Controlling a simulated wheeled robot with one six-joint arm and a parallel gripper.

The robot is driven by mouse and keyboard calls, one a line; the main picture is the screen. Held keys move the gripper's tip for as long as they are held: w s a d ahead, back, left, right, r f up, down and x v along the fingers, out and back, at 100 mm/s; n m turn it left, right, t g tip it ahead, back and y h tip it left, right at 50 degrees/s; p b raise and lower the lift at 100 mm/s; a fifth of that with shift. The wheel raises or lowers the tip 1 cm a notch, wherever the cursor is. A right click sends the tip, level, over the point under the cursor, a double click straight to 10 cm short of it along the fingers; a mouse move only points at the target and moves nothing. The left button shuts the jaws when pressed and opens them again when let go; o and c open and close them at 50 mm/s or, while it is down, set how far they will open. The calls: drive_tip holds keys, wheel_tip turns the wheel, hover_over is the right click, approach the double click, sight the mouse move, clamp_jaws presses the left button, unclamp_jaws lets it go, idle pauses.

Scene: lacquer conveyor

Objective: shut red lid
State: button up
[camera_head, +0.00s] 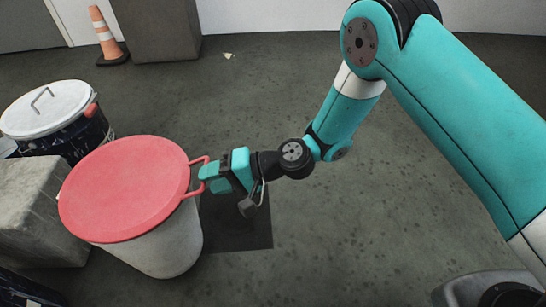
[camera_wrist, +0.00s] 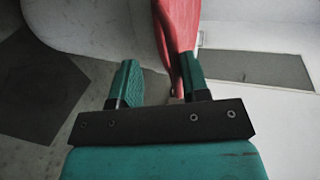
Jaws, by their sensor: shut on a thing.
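A round red lid (camera_head: 122,188) lies over the top of a pale grey bin (camera_head: 165,245) at the left of the head view. A red loop handle (camera_head: 198,193) sticks out from the lid's right edge. My gripper (camera_head: 207,180) is at this handle, with its teal fingers shut on it. In the wrist view, the lid (camera_wrist: 178,25) shows edge-on beyond the fingers, and its red handle runs down between them beside the right finger; my gripper (camera_wrist: 157,80) partly hides it. I cannot tell whether the lid sits flush on the bin rim.
A dark bin with a white lid (camera_head: 45,108) stands behind the red-lidded bin at left. A concrete block (camera_head: 30,205) is close on its left. A dark floor patch (camera_head: 238,222) lies below my gripper. A traffic cone (camera_head: 104,35) and grey box (camera_head: 157,30) stand behind. The middle floor is clear.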

drive_tip(key=p+v, duration=0.5)
drive_tip(key=v, duration=1)
drive_tip(key=shift+d+r, duration=0.2)
drive_tip(key=shift+w, duration=0.1)
drive_tip(key=s+d+r+n+g+h+p, duration=0.1)
drive_tip(key=s+d+r+n+h+p, duration=0.15)
drive_tip(key=r, duration=0.65)
drive_tip(key=s+d+r+n+g+h+p, duration=0.1)
drive_tip(key=s+r+n+h, duration=0.2)
drive_tip(key=r, duration=0.6)
drive_tip(key=s+d+r+t+h+p, duration=0.25)
drive_tip(key=s+d+r+h, duration=0.25)
drive_tip(key=s+d+r, duration=0.5)
wheel_tip(320, 180, up, 38)
drive_tip(key=p, duration=3.7)
drive_tip(key=shift+w+a+r+n, duration=0.2)
drive_tip(key=shift+a+n, duration=0.05)
drive_tip(key=shift+n, duration=0.1)
drive_tip(key=shift+t, duration=0.25)
